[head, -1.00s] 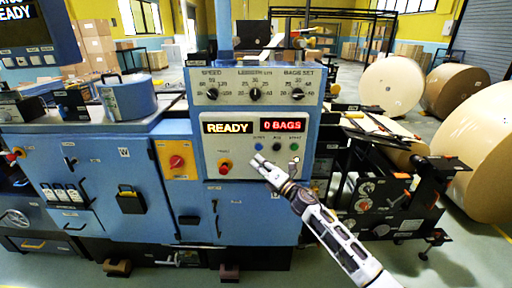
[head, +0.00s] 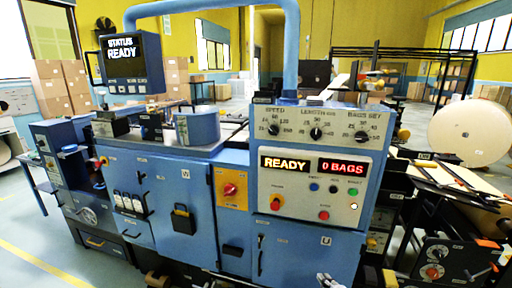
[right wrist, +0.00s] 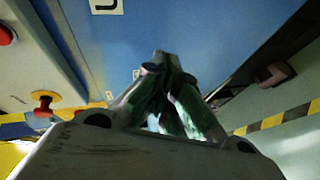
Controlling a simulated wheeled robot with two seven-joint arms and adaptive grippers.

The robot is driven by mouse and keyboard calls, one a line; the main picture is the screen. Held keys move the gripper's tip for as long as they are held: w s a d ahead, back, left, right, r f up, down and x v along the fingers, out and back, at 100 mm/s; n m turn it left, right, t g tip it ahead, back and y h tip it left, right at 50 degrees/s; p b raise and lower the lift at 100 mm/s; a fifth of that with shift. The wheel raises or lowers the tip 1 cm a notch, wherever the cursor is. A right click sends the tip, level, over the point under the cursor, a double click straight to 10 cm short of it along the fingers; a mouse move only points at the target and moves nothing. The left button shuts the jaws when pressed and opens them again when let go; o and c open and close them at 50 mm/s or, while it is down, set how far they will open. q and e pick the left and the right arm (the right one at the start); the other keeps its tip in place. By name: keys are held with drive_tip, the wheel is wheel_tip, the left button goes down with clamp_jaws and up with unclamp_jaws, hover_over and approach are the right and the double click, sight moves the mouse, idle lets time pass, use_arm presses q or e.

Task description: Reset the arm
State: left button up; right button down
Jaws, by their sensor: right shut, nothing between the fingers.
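My right gripper (head: 328,279) shows at the bottom edge of the head view, low in front of the blue machine (head: 290,243). Only its tip shows there. In the right wrist view its fingers (right wrist: 165,62) come together, shut with nothing between them, in front of a blue panel. The control panel (head: 310,187) above it reads READY and 0 BAGS. My left gripper is not in view.
A status screen (head: 128,58) reading READY stands at the upper left of the machine. Large kraft rolls (head: 468,132) and a dark side unit (head: 450,262) are on the right. Open floor (head: 35,240) with a yellow line lies at the left.

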drive_tip(key=s+d+f+m+g+h, duration=0.2)
drive_tip(key=s+f+m+g, duration=0.6)
drive_tip(key=s+f, duration=2)
drive_tip(key=s+a+f+m+g, duration=0.1)
drive_tip(key=s+f, duration=0.3)
drive_tip(key=s, duration=0.6)
drive_tip(key=s+a+f+m+g, duration=0.1)
drive_tip(key=s+f+m+g, duration=0.2)
drive_tip(key=s, duration=0.7)
drive_tip(key=s+a+f+m+g, duration=0.1)
drive_tip(key=s+f+m, duration=0.2)
drive_tip(key=s+f, duration=0.3)
drive_tip(key=s, duration=0.5)
drive_tip(key=shift+a+f+g+h, duration=0.3)
drive_tip(key=shift+a+f+g, duration=0.1)
